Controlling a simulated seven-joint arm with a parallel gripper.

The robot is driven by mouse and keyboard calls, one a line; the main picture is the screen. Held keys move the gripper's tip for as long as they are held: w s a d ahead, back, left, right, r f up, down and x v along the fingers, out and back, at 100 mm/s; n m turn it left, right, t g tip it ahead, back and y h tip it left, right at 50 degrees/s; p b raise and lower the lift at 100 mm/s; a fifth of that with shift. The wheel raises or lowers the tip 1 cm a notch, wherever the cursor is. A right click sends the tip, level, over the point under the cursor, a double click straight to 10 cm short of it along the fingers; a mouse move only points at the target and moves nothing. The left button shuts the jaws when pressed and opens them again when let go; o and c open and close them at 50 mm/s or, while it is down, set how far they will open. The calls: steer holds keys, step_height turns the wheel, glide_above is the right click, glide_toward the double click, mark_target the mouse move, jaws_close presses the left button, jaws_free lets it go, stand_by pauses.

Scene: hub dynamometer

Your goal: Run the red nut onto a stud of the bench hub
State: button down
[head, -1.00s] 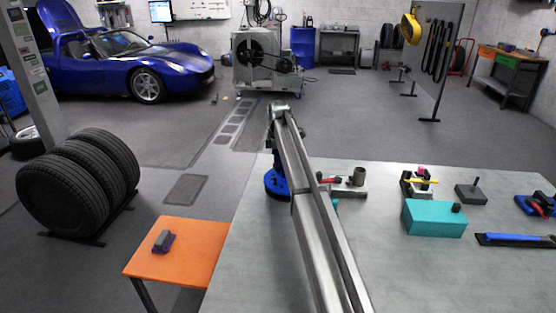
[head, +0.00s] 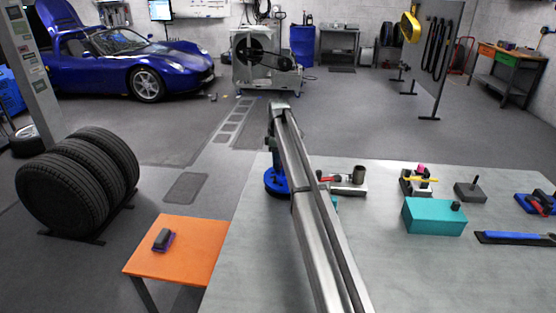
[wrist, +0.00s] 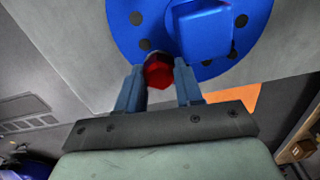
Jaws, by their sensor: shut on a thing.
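The bench hub (wrist: 145,20) is a blue round flange with several dark round spots and a raised blue block (wrist: 205,28). In the head view the hub (head: 272,188) stands at the table's left edge, partly behind my arm. My gripper (wrist: 159,78) is shut on the red nut (wrist: 160,73), which sits between the fingertips at the flange's rim. I cannot tell whether the nut touches a stud. In the head view my arm hides the nut, and the fingers cannot be made out.
The grey table (head: 390,270) holds a teal box (head: 434,217), a small fixture (head: 350,188) just right of my arm, and tools farther right. An orange side table (head: 190,262) stands at the left. The table's front middle is clear.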

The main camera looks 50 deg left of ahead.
steer(key=m, duration=0.5)
steer(key=shift+a, duration=0.1)
steer(key=m, duration=1.1)
steer(key=shift+a+r, duration=0.1)
steer(key=m, duration=0.4)
steer(key=shift+m, duration=0.4)
steer(key=c, duration=1.1)
jaws_free()
steer(key=shift+r, duration=0.1)
steer(key=shift+o, duration=1.1)
steer(key=shift+f, duration=0.2)
